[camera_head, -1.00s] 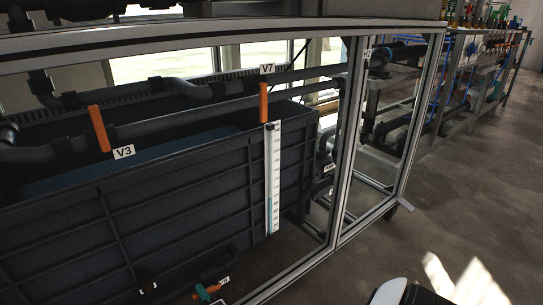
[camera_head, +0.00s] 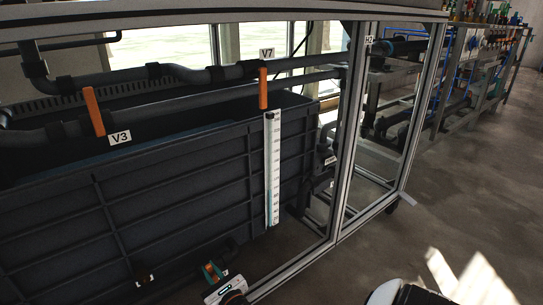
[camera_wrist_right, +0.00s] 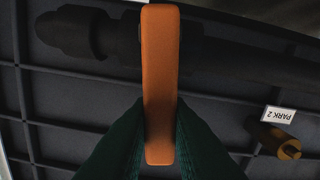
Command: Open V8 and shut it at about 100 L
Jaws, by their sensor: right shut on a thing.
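My right gripper (camera_head: 213,271) is low in front of the dark tank (camera_head: 180,205), with its green fingers closed on an orange valve handle. In the right wrist view the orange handle (camera_wrist_right: 160,85) runs upright in the picture between the green fingers of my right gripper (camera_wrist_right: 160,130). A small tag beside this valve is too small to read, so I cannot confirm it as V8. A white level scale (camera_head: 272,170) stands on the tank's front; its lower part looks bluish, but its figures are too small to read surely. My left gripper is out of view.
Orange handles mark V3 (camera_head: 94,111) and V7 (camera_head: 263,89) on pipes above the tank. A metal frame post (camera_head: 349,130) stands right of the scale.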

